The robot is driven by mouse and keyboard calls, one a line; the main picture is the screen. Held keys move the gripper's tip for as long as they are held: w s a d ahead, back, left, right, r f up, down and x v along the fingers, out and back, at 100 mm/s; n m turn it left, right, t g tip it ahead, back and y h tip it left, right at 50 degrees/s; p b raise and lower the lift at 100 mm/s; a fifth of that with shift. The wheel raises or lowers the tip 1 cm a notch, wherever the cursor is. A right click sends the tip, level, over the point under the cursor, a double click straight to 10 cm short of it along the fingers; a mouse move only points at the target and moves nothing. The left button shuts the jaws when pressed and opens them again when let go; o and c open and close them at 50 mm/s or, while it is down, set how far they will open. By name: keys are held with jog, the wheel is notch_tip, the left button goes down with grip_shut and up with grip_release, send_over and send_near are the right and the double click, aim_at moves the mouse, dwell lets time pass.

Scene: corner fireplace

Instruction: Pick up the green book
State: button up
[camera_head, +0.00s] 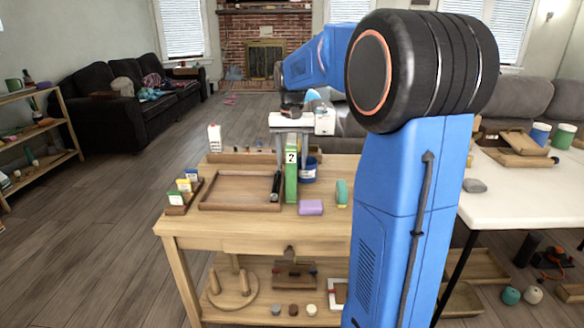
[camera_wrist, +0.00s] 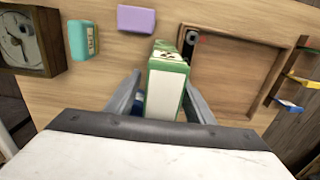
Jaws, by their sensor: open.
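The green book (camera_head: 291,176) stands upright on the wooden table (camera_head: 250,232), with its narrow side marked "2" facing the head camera. In the wrist view the green and white book (camera_wrist: 167,80) rises between my fingers. My gripper (camera_head: 293,150) is above the table and points down over the book. In the wrist view my gripper (camera_wrist: 165,98) is open, with one finger on each side of the book and gaps visible. The lower part of the book is partly hidden in the wrist view.
A wooden tray (camera_head: 240,206) lies left of the book, with a dark object (camera_head: 276,186) at its right edge. A blue container (camera_head: 308,170) is close behind right. A purple block (camera_head: 311,207) and a teal item (camera_head: 341,192) lie to the front right.

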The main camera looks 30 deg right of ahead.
grip_shut()
jog(key=shift+r, duration=0.1)
